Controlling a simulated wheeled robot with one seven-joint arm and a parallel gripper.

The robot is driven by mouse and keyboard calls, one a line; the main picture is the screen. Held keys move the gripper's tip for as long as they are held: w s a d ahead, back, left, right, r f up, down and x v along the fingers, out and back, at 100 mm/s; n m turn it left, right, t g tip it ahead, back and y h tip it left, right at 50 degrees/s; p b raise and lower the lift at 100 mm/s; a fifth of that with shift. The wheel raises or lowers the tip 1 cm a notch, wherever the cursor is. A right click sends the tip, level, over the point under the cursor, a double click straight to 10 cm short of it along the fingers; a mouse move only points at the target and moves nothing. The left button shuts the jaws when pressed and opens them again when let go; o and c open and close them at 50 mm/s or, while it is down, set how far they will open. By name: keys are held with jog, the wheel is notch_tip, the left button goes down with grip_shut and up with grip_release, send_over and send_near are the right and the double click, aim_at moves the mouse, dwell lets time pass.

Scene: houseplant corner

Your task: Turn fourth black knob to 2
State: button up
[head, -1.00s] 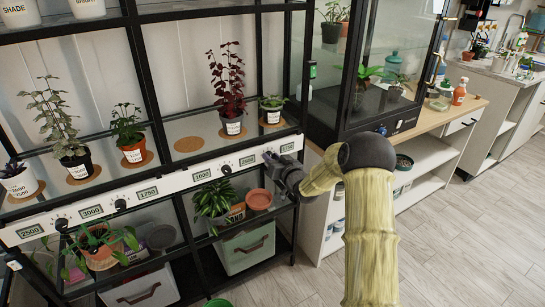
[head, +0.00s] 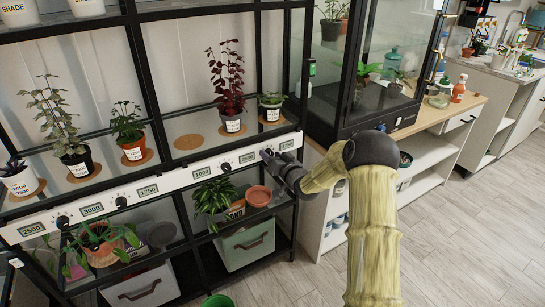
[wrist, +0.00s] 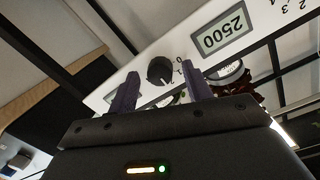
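A white control strip (head: 175,180) on the black shelf carries black knobs and small displays. Three knobs show in the head view: the left one (head: 62,221), the second (head: 121,202) and the third (head: 226,167). My gripper (head: 267,154) is at the strip's right end, between displays reading 2500 (head: 248,157) and 1750 (head: 287,145), and hides the knob there. In the wrist view that black knob (wrist: 160,70) appears between the two spread purple fingertips of my gripper (wrist: 159,74), with gaps on both sides. Its pointer setting is too small to read surely.
Potted plants stand on the shelf above the strip, including a dark red one (head: 228,85) and a small green one (head: 271,106). A glass cabinet (head: 380,70) stands at right. The floor at right is clear.

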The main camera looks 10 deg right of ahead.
jog(key=v, duration=1.7)
jog(key=shift+d, duration=0.15)
jog(key=shift+s, duration=0.15)
jog(key=s+a+n+g+h, duration=0.1)
jog(key=s+a+g+h, duration=0.2)
jog(key=s+g, duration=0.65)
jog(key=s+a+g+h, duration=0.2)
jog(key=s+a+g, duration=0.15)
jog(key=s, duration=1.15)
notch_tip(320, 180, up, 20)
jog(key=p, duration=2)
jog(key=shift+s+d+f+g+p, duration=0.2)
jog(key=shift+s+d+g+p, duration=0.05)
jog(key=shift+d+g+p, duration=0.05)
